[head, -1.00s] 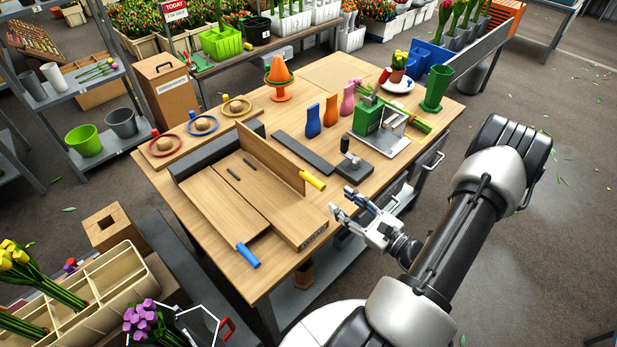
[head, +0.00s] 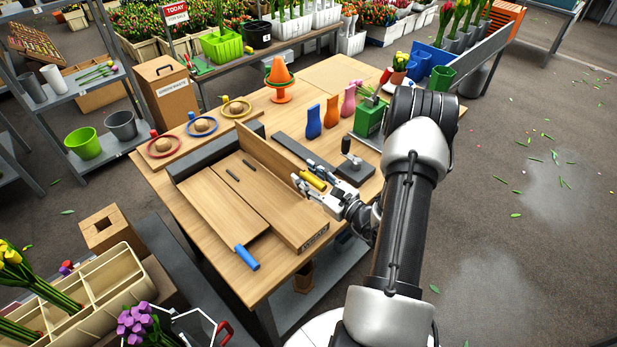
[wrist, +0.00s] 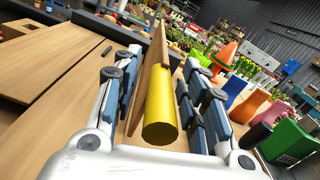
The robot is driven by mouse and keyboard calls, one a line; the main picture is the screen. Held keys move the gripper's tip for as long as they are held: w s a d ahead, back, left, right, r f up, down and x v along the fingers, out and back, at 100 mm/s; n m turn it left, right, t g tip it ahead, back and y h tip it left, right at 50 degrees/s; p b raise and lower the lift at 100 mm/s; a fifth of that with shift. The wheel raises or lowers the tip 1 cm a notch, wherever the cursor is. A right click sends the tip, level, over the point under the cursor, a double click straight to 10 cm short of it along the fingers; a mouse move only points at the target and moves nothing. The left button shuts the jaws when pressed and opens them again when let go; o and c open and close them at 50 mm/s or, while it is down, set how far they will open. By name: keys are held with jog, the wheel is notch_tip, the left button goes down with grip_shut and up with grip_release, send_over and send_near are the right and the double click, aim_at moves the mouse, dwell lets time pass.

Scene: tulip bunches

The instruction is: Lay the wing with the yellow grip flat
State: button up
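The wing with the yellow grip (head: 271,151) is a wooden board standing upright on edge along the far side of the wooden middle board (head: 268,205). Its yellow grip (head: 316,182) sticks out toward my gripper (head: 304,172). My gripper is open, with one finger on each side of the yellow grip. In the wrist view, the grip (wrist: 160,118) lies between the fingers (wrist: 160,72), with visible gaps on both sides. The other wing (head: 220,208), with a blue grip (head: 247,257), lies flat on the left.
A dark strip (head: 292,150) lies beyond the upright wing. A black-knobbed tool on a dark plate (head: 350,168) stands close to my gripper's right. Several vases, including a blue one (head: 313,122), and an orange cone (head: 280,75) stand farther back. A dark block (head: 200,160) borders the boards' far end.

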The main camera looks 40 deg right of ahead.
jog(key=shift+c, duration=0.6)
grip_shut()
